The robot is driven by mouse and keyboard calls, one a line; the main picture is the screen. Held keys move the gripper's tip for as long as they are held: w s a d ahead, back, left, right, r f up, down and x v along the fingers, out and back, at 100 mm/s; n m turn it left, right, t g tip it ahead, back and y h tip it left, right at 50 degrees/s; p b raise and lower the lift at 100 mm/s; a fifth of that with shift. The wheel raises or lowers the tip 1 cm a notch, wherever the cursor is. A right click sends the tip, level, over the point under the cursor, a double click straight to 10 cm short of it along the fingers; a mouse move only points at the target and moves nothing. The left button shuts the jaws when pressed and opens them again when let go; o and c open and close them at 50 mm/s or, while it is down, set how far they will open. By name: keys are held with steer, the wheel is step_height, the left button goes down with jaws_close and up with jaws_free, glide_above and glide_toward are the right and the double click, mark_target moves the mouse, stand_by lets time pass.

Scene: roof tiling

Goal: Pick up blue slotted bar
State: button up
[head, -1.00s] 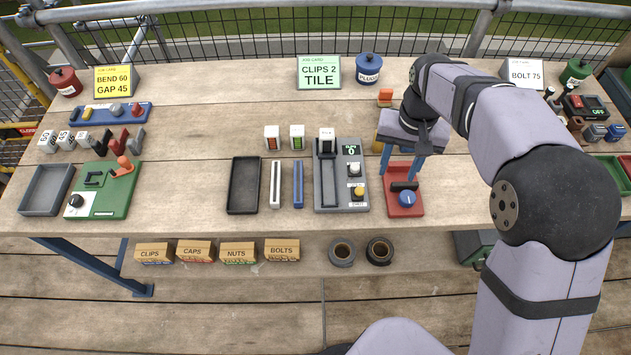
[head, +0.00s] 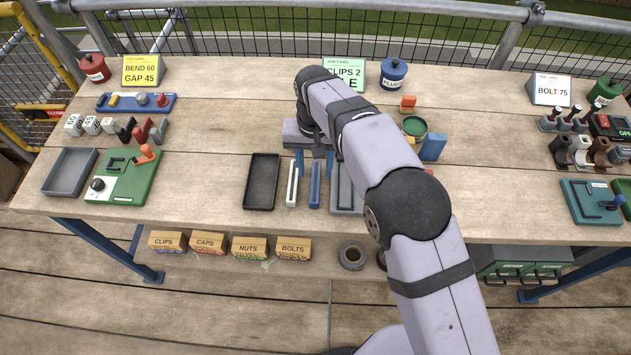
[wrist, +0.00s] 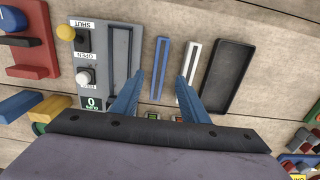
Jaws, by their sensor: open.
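The blue slotted bar (head: 315,187) lies flat on the bench between a white slotted bar (head: 292,188) and a grey device. In the wrist view the blue slotted bar (wrist: 161,62) stretches away from my gripper, roughly midway between its fingers. My gripper (head: 314,170) is open and empty, with its blue fingers over the far end of the bar. The open fingers of my gripper (wrist: 159,82) also show in the wrist view, one on each side of the bar's line. They appear above the bench, apart from the bar.
A black tray (wrist: 229,76) lies beyond the white bar. The grey device (wrist: 110,50) with a slot, knobs and display stands close on the blue bar's other side. In the head view my arm hides most of it. Bare wood lies in front of the bars.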

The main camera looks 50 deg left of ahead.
mark_target(316, 181)
steer(key=shift+w+a+f+p, duration=0.15)
steer(key=shift+f+p, duration=0.5)
steer(key=shift+f, duration=0.7)
steer(key=shift+w+d+f+p, duration=0.1)
steer(key=shift+f+p, duration=0.55)
steer(key=shift+f, duration=0.7)
jaws_close()
